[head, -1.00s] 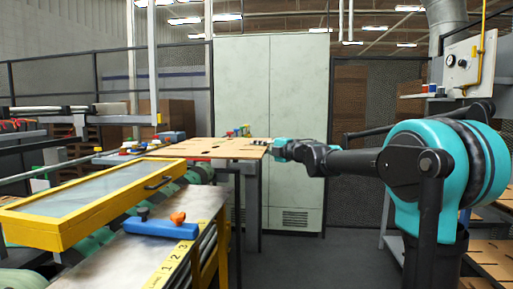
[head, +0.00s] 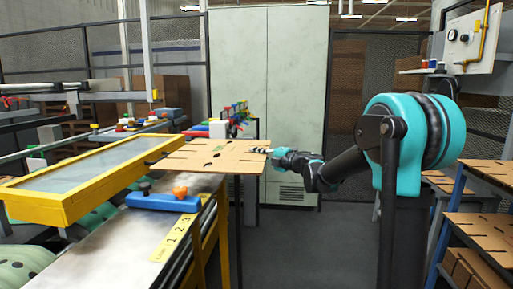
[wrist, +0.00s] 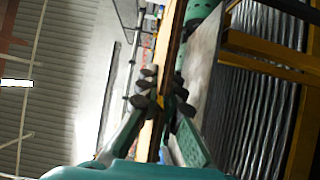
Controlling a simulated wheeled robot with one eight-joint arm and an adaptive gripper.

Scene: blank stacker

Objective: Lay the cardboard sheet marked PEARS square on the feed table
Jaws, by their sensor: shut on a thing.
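My gripper (head: 270,151) is shut on the right edge of a tan cardboard sheet (head: 222,160) with dark slots. The sheet is roughly level in the head view; no PEARS marking is legible. In the wrist view the fingers (wrist: 164,100) pinch the sheet (wrist: 160,65), which shows edge-on as a thin strip. The grey metal feed table (head: 100,237) with a yellow numbered strip (head: 176,236) lies nearer the camera. The sheet appears above its far end; the gap between them cannot be told.
A blue block with an orange knob (head: 162,202) sits on the feed table. A yellow-framed clear panel (head: 85,180) is at left. Racks holding tan sheets (head: 485,232) stand at right. A pale cabinet (head: 267,80) stands behind. Grey floor is open right of the table.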

